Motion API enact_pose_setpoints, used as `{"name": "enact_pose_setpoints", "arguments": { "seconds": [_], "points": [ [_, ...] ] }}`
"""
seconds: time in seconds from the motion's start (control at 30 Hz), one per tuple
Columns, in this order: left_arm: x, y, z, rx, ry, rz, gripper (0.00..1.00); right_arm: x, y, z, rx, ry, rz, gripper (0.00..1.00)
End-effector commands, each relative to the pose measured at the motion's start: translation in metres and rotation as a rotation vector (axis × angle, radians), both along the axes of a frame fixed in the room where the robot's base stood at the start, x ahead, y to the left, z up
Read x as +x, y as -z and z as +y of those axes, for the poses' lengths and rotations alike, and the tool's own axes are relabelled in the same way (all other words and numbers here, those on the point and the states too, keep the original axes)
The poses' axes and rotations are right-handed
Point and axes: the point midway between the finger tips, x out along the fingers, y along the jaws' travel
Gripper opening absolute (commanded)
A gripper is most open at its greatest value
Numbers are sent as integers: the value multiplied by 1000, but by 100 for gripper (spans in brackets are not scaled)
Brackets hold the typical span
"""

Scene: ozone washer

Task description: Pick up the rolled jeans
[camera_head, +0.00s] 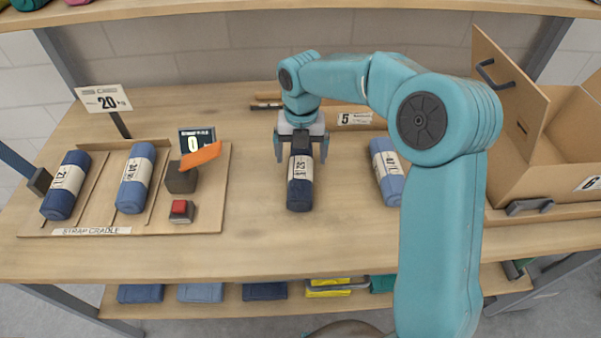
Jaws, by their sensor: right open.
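A dark navy rolled pair of jeans (300,193) with a white paper band lies on the middle of the wooden table, pointing away from me. My right gripper (301,152) is over its far end. The fingers are open, one on each side of the roll, and I cannot tell whether they touch it. A lighter blue rolled jeans (388,176) lies to the right, partly hidden by my right arm. Two more rolls, a dark blue one (60,206) and a mid-blue one (131,192), lie in the strap cradle (205,217) at left. My left gripper is not in view.
The cradle carries a dark block with an orange flap (201,155) and a red button (180,208). An open cardboard box (545,160) is at right. The table (255,250) is clear in front of the navy roll.

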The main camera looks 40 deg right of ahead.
Motion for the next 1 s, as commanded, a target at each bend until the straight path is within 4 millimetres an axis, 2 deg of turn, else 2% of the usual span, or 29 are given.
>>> {"name": "enact_pose_setpoints", "arguments": {
  "seconds": [0.17, 0.4, 0.67, 0.7, 0.87, 0.9, 0.93, 1.0],
  "points": [
    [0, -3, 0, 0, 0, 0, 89, 0, 15, 0, 1, 1, 4, 94],
    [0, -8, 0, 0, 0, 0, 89, 1, 51, 1, 0, 1, 2, 94],
    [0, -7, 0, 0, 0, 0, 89, 1, 57, 1, 1, 1, 1, 94],
    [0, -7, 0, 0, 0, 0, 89, 1, 57, 1, 1, 1, 1, 90],
    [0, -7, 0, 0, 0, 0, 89, 1, 56, 1, 1, 1, 1, 38],
    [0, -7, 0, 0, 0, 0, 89, 1, 56, 1, 0, 1, 0, 25],
    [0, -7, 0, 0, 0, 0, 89, 2, 56, 1, 0, 1, 0, 18],
    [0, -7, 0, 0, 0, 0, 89, 2, 55, 1, 0, 1, -1, 18]
  ]
}}
